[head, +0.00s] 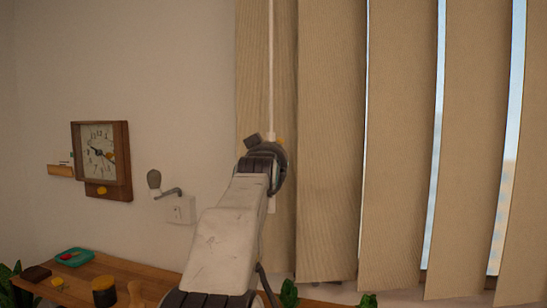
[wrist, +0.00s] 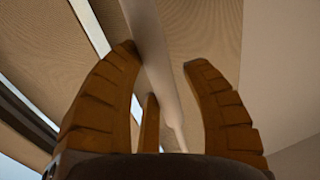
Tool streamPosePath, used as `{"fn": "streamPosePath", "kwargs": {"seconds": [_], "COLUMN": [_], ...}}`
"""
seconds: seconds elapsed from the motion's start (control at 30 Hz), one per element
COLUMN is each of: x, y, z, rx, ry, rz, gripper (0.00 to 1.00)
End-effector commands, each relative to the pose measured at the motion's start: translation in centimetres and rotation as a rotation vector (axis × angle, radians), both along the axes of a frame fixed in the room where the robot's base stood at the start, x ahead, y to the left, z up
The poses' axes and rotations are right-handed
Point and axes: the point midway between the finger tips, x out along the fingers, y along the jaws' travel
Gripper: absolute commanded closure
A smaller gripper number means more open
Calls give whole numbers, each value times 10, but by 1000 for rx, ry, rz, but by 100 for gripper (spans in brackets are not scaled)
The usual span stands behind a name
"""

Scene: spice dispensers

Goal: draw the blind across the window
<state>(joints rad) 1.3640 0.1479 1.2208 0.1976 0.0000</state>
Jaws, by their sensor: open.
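The blind hangs as wide beige vertical slats (head: 331,140) across the right half of the head view, with narrow bright strips of window (head: 437,120) between some of them. A thin pale wand (head: 271,70) hangs in front of the left slats, and its lower part is partly hidden behind my arm. In the wrist view, my gripper (wrist: 160,58) is open, its brown fingers spread on either side of the wand (wrist: 156,70). The wand passes between them; I cannot tell whether any finger touches it. In the head view my wrist mostly hides the fingers.
Below, a wooden table (head: 125,276) holds a teal tray (head: 75,257) and a dark-topped jar (head: 104,291). Plants show along the bottom.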

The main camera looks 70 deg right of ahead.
Motion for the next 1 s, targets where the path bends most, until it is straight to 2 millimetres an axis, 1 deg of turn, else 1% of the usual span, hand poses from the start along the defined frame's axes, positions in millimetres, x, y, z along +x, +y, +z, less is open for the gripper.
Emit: {"fn": "streamPosePath", "kwargs": {"seconds": [0.03, 0.13, 0.17, 0.43, 0.57, 0.77, 1.0], "x": [1, 1, 1, 0, -2, -7, -14], "y": [-1, -1, -1, 0, 6, 30, 68], "z": [-2, -2, -2, -2, -1, -1, -1], "rx": [5, 6, 6, 5, 4, 3, 3], "ry": [0, 1, 1, 1, 1, 1, 1], "rz": [1, 1, 1, 0, -1, -1, 0], "gripper": [52, 44, 42, 42, 42, 42, 42]}}
